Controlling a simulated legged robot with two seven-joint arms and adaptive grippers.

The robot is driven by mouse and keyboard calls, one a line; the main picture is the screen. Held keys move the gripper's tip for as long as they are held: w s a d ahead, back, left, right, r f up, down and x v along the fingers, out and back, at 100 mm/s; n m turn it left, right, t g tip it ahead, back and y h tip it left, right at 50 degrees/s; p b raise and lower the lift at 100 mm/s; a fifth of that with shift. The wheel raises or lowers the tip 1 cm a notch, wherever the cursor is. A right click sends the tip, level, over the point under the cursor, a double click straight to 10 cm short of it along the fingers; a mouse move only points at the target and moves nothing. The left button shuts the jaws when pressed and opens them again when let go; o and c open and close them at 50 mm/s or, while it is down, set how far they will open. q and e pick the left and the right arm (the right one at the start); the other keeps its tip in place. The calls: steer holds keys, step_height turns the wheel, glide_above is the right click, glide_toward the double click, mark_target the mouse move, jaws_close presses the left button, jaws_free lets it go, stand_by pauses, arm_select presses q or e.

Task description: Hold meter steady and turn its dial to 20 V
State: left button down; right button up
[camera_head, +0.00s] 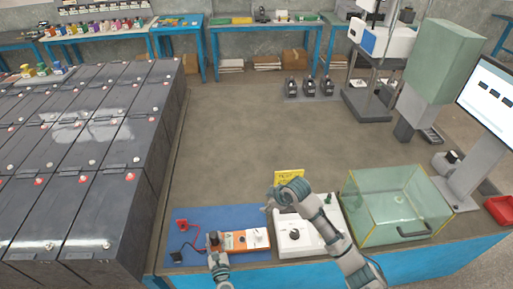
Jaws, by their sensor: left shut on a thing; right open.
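The meter (236,241) is an orange body with a pale right part. It lies on a blue mat (205,217) at the front of the bench. A small raised knob shows on the pale part; its pointer setting is too small to read. My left gripper (214,242) is shut on the meter's left end, and its fingers hide that end. My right gripper (268,208) is open and empty, behind and right of the meter and apart from it. Red and black leads (183,226) lie on the mat left of the meter.
A white box with a black knob (294,233) stands right of the meter, partly under my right arm. A yellow sign (289,176) is behind it. A glass tank (390,205) stands further right. Rows of black batteries (85,178) fill the left. The bench behind the mat is clear.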

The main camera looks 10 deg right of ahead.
steer(key=w+a+r+t, duration=0.1)
steer(key=w+r+t, duration=0.4)
steer(key=r, duration=0.3)
steer(key=w+a+r+t+y, duration=0.1)
steer(key=w+a+r+t, duration=0.1)
steer(key=w+r+t, duration=0.4)
steer(key=shift+w+r+n, duration=0.3)
steer(key=shift+w+r, duration=0.1)
steer(key=shift+r, duration=0.9)
arm_select(q)
steer(key=c, duration=0.7)
jaws_free()
steer(key=shift+s, duration=0.1)
steer(key=s, duration=0.4)
steer(key=s+d, duration=0.1)
steer(key=s, duration=0.2)
steer(key=s+d, duration=0.1)
steer(key=s, duration=0.3)
steer(key=shift+s, duration=0.35)
steer(key=shift+f, duration=0.1)
arm_select(e)
steer(key=shift+f, duration=0.1)
